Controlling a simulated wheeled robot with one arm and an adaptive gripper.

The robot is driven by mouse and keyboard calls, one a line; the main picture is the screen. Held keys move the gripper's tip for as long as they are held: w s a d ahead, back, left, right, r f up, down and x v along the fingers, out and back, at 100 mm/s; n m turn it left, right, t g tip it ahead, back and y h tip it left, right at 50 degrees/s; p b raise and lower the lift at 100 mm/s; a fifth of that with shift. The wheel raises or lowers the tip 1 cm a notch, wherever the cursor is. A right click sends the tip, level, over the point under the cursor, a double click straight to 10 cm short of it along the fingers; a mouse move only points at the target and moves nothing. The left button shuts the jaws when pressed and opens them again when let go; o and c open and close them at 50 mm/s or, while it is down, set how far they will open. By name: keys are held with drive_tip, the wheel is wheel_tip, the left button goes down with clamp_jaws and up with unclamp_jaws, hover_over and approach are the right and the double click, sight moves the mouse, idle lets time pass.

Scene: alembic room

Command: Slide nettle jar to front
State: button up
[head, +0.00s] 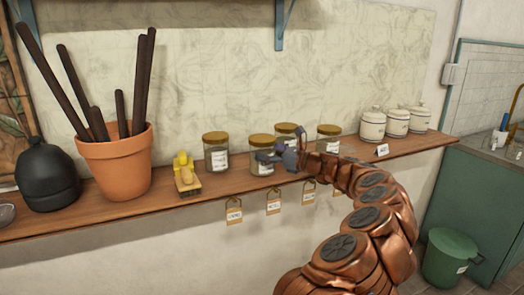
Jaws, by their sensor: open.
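Several glass jars with tan lids and white labels stand on the wooden shelf (130,204). One jar (216,152) is at the left, another (260,143) is right of it near the front, one (286,129) is set further back, and one (328,132) is at the right. The labels are too small to read, so I cannot tell which is the nettle jar. My gripper (273,158) is open among the middle jars. It hides part of the second jar's right side and the lower part of the back jar. I cannot tell whether it touches either.
Paper tags (234,216) hang from the shelf's front edge below the jars. A yellow-handled brush (186,175), a terracotta pot (115,165) of dark sticks and a black bottle (46,178) stand left. White lidded canisters (372,126) stand right. My arm covers the shelf's right-front edge.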

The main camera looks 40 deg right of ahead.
drive_tip(key=v, duration=0.9)
drive_tip(key=shift+s, duration=0.1)
